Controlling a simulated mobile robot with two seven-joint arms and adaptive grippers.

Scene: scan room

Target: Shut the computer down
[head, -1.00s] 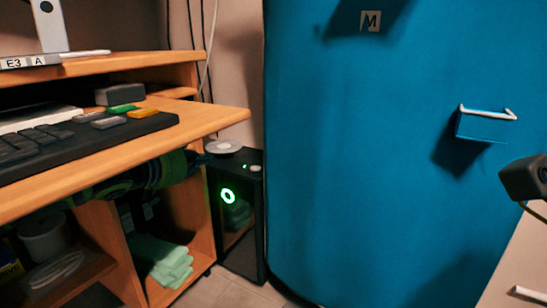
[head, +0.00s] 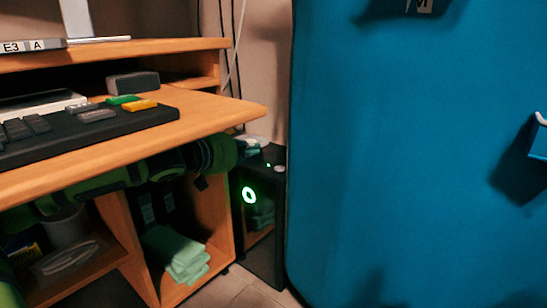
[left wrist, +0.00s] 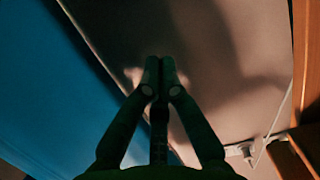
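The computer (head: 265,225) is a black tower on the floor between the desk and a blue cabinet. A green ring (head: 249,195) glows on its front. On its top are a small green light (head: 268,165) and a round pale button (head: 279,169). My left arm reaches under the desktop from the left. My left gripper (head: 254,149) is over the back left of the tower's top, partly hidden by the desk edge. In the left wrist view its fingers (left wrist: 159,70) are together with nothing seen between them. My right gripper is out of view.
The desktop (head: 215,115) overhangs my left arm, with a keyboard (head: 80,128) on it. The blue cabinet (head: 400,160) stands close to the tower's right. Folded green cloths (head: 175,255) lie in the desk's lower shelf. Cables hang on the wall behind.

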